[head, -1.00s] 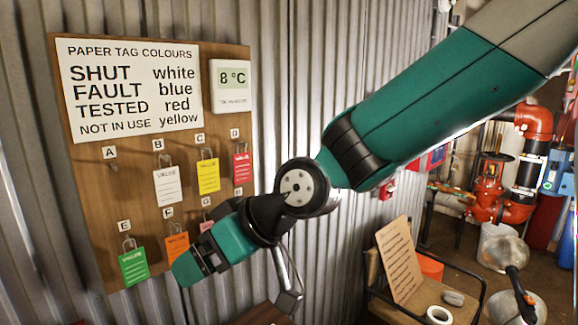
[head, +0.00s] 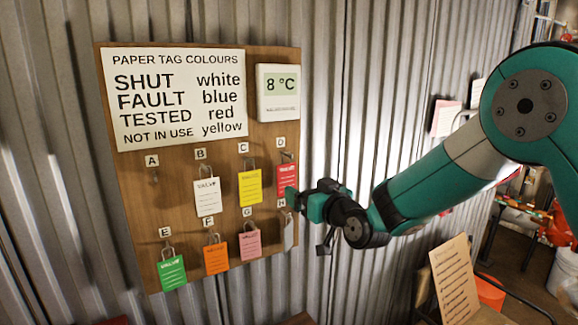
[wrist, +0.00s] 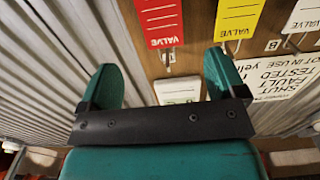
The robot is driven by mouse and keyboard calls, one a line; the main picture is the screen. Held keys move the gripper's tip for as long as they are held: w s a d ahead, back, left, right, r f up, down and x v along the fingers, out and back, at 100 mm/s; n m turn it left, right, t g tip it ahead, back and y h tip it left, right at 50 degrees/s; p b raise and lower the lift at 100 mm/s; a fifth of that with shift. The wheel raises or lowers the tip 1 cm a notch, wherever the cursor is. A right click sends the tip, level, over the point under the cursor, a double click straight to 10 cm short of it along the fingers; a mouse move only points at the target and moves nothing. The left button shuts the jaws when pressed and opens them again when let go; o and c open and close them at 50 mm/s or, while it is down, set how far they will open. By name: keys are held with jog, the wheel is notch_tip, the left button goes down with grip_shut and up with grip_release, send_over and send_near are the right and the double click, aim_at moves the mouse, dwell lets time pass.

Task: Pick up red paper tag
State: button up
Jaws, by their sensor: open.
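The red paper tag (head: 287,179) hangs on the board at hook D, at the right end of the upper row. In the wrist view the red tag (wrist: 158,20) appears upside down at the top, beyond the fingertips and roughly between them. My gripper (head: 299,196) is beside the tag's lower right edge in the head view and overlaps it slightly. In the wrist view my gripper (wrist: 163,80) has its two green fingers wide apart with nothing held. I cannot tell whether a finger touches the tag.
The yellow tag (head: 250,188) hangs left of the red one, with the white tag (head: 207,197) further left. Green (head: 171,272), orange (head: 216,258) and pink (head: 250,244) tags hang below. A pale tag (head: 289,232) at H is close under my gripper. A thermometer (head: 278,92) is above.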

aim_at(287, 176)
jog(key=p+x, duration=0.1)
jog(key=x, duration=0.3)
jog(key=p+x, duration=0.4)
jog(key=shift+w+a+r+p, duration=0.1)
jog(key=shift+a+r+p, duration=0.2)
jog(key=shift+w+a+f, duration=0.1)
jog(key=shift+w+a, duration=0.05)
jog(key=shift+w, duration=0.05)
jog(key=c, duration=1.1)
jog(key=shift+o, duration=0.2)
